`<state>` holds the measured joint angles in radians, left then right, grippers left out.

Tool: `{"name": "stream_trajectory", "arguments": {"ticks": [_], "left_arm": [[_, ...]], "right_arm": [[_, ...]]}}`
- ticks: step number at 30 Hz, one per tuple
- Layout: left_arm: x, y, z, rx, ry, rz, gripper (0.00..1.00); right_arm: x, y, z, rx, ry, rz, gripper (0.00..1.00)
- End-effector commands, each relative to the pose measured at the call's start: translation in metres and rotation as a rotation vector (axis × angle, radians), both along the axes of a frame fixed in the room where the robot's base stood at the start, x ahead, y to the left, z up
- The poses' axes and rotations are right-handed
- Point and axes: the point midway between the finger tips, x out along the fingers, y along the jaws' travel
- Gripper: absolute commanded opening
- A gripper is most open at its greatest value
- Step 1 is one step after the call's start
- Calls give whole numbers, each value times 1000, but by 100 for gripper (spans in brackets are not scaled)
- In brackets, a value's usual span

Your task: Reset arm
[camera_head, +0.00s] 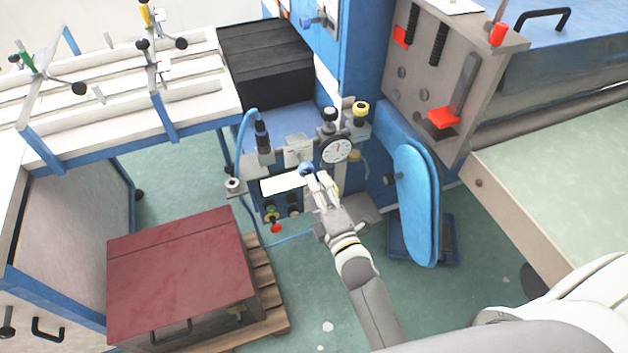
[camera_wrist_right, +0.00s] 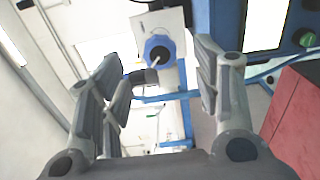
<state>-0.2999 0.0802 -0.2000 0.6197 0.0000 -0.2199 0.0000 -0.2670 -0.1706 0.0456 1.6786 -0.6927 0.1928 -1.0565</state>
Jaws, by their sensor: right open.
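My right gripper (camera_head: 321,188) reaches into the middle of the head view, in front of the blue machine's control area. Its two fingers stand apart in the right wrist view (camera_wrist_right: 160,90), and nothing is held between them. A blue round knob (camera_wrist_right: 158,50) on a pale plate shows beyond and between the fingers there. In the head view the gripper's tips are close to a blue knob (camera_head: 307,169) below a pale plate; I cannot tell whether they touch. My left gripper is not in view.
A round dial gauge (camera_head: 337,150) and a control panel stand by the gripper. A blue padded oval plate (camera_head: 416,200) is to its right. A red-topped chest (camera_head: 175,270) sits on a wooden pallet at lower left. A pale green table (camera_head: 570,180) is at right. Green floor is open below.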

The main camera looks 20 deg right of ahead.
Motion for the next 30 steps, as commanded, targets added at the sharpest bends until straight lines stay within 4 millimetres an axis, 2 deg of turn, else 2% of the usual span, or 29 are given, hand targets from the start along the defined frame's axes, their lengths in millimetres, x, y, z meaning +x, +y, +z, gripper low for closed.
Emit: {"name": "stream_trajectory", "arguments": {"ticks": [17, 20, 23, 26, 27, 30], "left_arm": [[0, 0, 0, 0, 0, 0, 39], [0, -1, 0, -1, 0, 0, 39], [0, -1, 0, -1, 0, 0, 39], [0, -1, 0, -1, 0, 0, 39], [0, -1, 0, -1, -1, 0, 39], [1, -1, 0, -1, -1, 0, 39]], "right_arm": [[-3, 0, 0, 2, 1, 0, 58], [-5, 2, -15, 35, 34, 3, 58], [-14, 7, -56, 134, 127, 5, 58], [-34, 14, -121, 289, 280, -11, 58], [-46, 16, -149, 358, 350, -27, 58], [-84, 18, -217, 520, 524, -90, 58]]}}
